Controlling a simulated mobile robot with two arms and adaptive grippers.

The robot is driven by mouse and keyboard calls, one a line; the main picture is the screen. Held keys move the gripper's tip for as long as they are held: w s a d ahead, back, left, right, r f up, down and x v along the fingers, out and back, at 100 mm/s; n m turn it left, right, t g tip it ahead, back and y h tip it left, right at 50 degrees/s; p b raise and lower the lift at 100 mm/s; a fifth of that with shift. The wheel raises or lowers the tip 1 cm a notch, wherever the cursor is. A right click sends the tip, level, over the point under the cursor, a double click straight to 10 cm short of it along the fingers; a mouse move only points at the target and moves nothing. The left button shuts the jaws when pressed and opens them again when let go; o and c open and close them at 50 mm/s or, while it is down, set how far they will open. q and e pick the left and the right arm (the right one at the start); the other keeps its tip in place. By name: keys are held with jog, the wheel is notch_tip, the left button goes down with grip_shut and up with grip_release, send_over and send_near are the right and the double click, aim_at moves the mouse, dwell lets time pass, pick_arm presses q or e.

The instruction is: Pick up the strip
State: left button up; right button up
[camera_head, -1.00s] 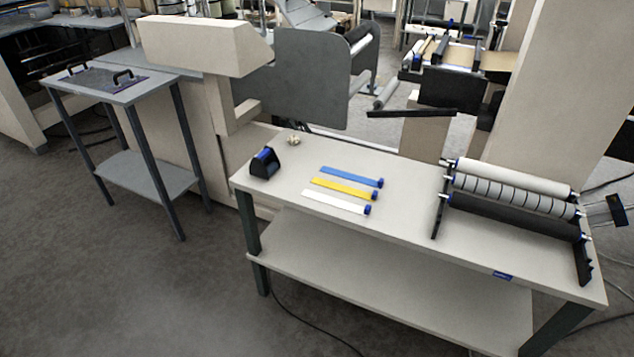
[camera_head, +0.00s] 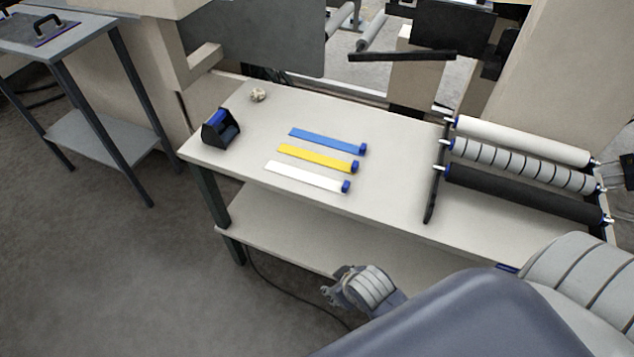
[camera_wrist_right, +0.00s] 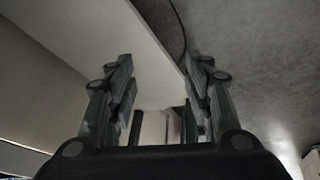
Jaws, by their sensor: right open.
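Three strips lie flat side by side on the table: a blue strip (camera_head: 325,141), a yellow strip (camera_head: 315,158) and a white strip (camera_head: 303,176). Each has a small dark blue piece at its right end. My right gripper (camera_head: 329,289) is in front of the table's front edge, below and apart from the strips. In the right wrist view my right gripper (camera_wrist_right: 158,80) has its two fingers spread with nothing between them. No strip shows in that view. My left gripper is not in view.
A black and blue dispenser (camera_head: 220,128) and a small crumpled ball (camera_head: 258,95) stand on the table (camera_head: 390,190) left of the strips. A rack of rollers (camera_head: 520,165) takes up its right part. A lower shelf (camera_head: 300,237) lies under the tabletop.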

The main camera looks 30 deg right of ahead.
jog(key=w+a+r+n+t+y, duration=0.25)
jog(key=w+r+n+t, duration=0.75)
jog(key=w+r, duration=1.3)
jog(key=a+r+n+t+y, duration=0.1)
jog(key=a+r+n+y, duration=1)
jog(key=a+r+n, duration=0.15)
jog(key=s+a+n+g+y, duration=0.3)
jog(key=a+n+g+y, duration=0.15)
jog(key=n+g, duration=0.5)
jog(key=n+g+h, duration=0.6)
jog(key=n+h, duration=0.3)
jog(key=h, duration=0.9)
send_over(344, 183)
jog(key=f, duration=1.6)
jog(key=shift+s+f, duration=0.35)
jog(key=shift+f, duration=0.05)
jog(key=f, duration=0.1)
jog(key=f+p, duration=0.1)
jog(key=f, duration=0.2)
jog(key=shift+w+f+p, duration=0.3)
jog(key=shift+f, duration=0.6)
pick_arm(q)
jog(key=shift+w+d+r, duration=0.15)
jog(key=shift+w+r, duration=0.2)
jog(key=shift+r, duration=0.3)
pick_arm(e)
jog(key=c, duration=0.8)
